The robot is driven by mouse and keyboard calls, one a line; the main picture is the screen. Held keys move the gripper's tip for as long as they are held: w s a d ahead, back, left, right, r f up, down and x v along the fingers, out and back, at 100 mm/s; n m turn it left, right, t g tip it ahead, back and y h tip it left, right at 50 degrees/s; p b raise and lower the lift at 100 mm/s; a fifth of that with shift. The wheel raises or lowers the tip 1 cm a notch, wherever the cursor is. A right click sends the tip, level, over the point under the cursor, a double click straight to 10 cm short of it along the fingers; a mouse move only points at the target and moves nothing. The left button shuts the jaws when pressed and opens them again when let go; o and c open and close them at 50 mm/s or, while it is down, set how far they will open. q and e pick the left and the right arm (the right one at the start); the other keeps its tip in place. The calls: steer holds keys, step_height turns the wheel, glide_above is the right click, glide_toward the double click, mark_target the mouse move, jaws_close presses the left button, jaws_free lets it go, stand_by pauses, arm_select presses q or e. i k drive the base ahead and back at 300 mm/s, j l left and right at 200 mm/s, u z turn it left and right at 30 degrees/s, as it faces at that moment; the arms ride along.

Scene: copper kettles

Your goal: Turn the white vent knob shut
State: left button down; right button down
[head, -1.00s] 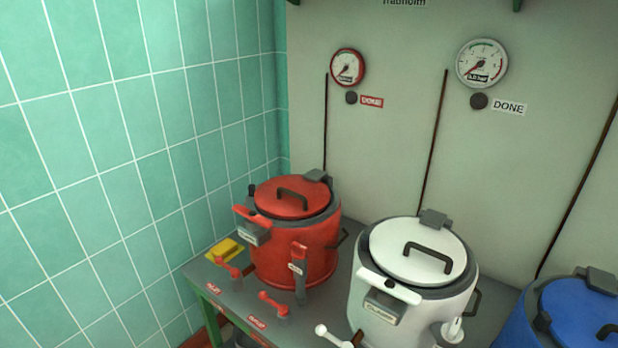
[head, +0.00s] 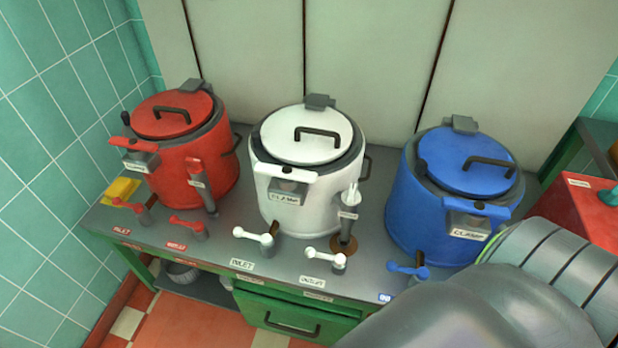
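The white kettle (head: 300,200) stands in the middle of the grey bench, with its lid (head: 305,132) down and a white clamp bar (head: 285,175) across its front. A small white knob (head: 351,194) tops an upright grey pipe at the kettle's right front; it appears to be the vent knob, but the label on the pipe is too small to read. White lever handles marked inlet (head: 255,236) and outlet (head: 326,257) sit on the bench in front. Neither gripper is in view. A grey part of my arm fills the lower right corner.
A red kettle (head: 195,165) stands to the left and a blue kettle (head: 430,205) to the right, with their own levers. A yellow block (head: 121,190) lies at the bench's left end. A brown patch (head: 344,245) surrounds the pipe's foot. A green drawer (head: 290,318) is below.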

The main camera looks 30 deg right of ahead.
mark_target(350, 197)
steer(key=z, duration=1.4)
